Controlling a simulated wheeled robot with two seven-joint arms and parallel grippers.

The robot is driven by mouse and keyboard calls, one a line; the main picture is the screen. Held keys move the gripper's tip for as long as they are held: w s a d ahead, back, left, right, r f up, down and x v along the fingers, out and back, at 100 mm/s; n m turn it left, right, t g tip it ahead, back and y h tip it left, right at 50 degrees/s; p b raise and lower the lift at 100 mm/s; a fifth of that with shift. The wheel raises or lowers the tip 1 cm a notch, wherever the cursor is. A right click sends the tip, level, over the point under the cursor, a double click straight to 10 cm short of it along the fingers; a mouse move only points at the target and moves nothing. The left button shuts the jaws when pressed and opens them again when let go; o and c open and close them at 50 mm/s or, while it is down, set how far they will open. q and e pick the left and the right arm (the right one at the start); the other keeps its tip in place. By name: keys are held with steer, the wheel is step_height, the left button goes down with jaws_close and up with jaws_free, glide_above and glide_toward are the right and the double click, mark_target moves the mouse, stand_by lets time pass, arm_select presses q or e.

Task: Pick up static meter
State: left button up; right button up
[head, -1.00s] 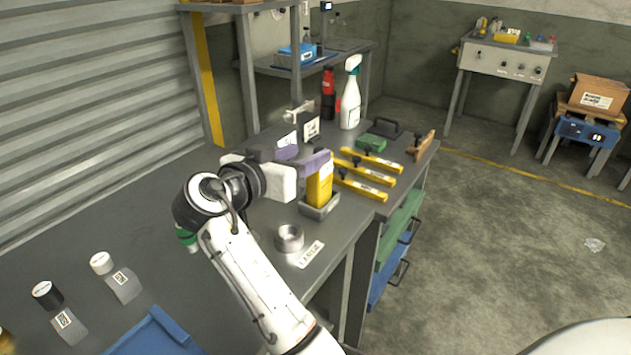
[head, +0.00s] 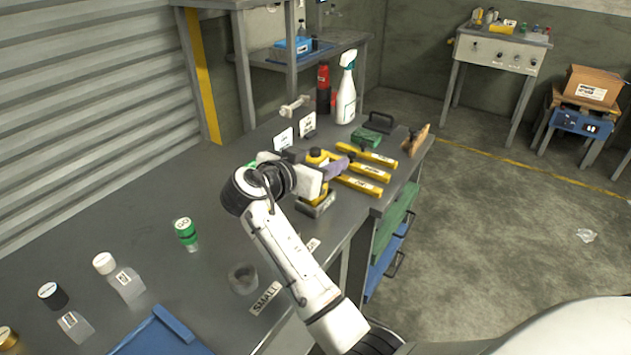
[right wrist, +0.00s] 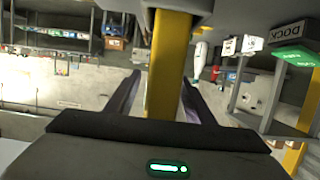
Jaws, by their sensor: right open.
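The static meter appears to be the upright yellow device (head: 316,157) standing in a small grey dock (head: 316,209) near the bench's right edge. My right gripper (head: 318,167) is at the meter's upper part, its purple-grey fingers open on either side of it. In the right wrist view the yellow meter (right wrist: 172,65) runs between the two dark fingers, with the picture upside down. I cannot tell whether either finger touches it. The gripper hides part of the meter. My left gripper is not in view.
Several yellow bars (head: 364,172) lie just right of the meter. A green block (head: 365,137), a spray bottle (head: 346,95) and a red-black bottle (head: 323,90) stand behind. A grey ring (head: 242,278), a green-capped bottle (head: 186,232) and a blue tray (head: 160,335) are nearer.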

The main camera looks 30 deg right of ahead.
steer(key=shift+w+d+f, duration=0.1)
steer(key=shift+d, duration=0.1)
jaws_close()
